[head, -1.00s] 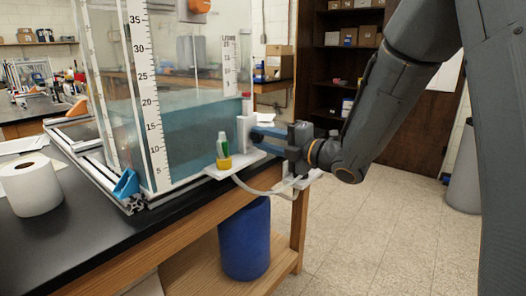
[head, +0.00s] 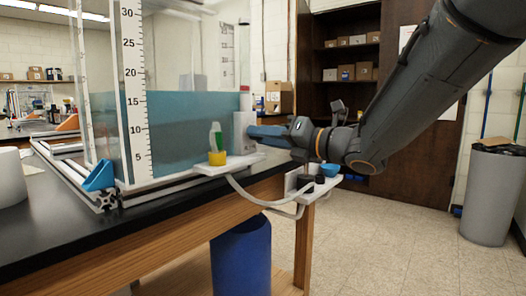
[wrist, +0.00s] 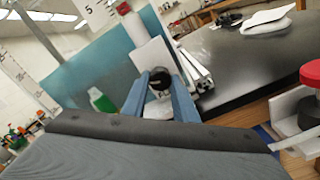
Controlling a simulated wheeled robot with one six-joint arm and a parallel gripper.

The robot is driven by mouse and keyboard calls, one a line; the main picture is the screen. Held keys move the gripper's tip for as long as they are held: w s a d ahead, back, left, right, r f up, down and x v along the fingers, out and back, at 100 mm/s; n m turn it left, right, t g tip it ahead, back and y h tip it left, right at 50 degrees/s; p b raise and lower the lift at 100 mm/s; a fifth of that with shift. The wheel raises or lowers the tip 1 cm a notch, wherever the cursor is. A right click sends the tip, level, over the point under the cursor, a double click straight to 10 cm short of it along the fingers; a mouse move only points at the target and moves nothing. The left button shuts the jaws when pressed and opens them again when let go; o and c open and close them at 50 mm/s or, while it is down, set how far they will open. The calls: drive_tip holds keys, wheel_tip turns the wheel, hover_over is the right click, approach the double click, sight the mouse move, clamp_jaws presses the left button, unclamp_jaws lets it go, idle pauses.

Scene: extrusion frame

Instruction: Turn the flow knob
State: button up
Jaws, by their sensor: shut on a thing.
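The flow knob (wrist: 160,80) is a dark round knob with a pale mark, on a white box whose lettering is partly covered. In the wrist view the blue fingers of my gripper (wrist: 164,98) lie on both sides of it, shut on it. In the head view my gripper (head: 266,132) reaches left to the white box (head: 243,128) at the tank's right corner. The knob is hidden there by the fingers.
A water tank (head: 180,130) stands on the black bench (head: 60,215). A green-and-white bottle (head: 215,138) sits in a yellow holder (head: 217,158) close left of the box. A pale hose (head: 250,199) hangs below. A blue barrel (head: 241,258) stands under the bench.

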drive_tip(key=shift+n+b, duration=0.6)
drive_tip(key=shift+b, duration=0.2)
drive_tip(key=o, duration=1.1)
drive_tip(key=shift+c, duration=0.2)
drive_tip(key=shift+d, duration=0.1)
drive_tip(key=v, duration=0.7)
drive_tip(key=shift+s+d+p, duration=0.25)
drive_tip(key=shift+p, duration=0.15)
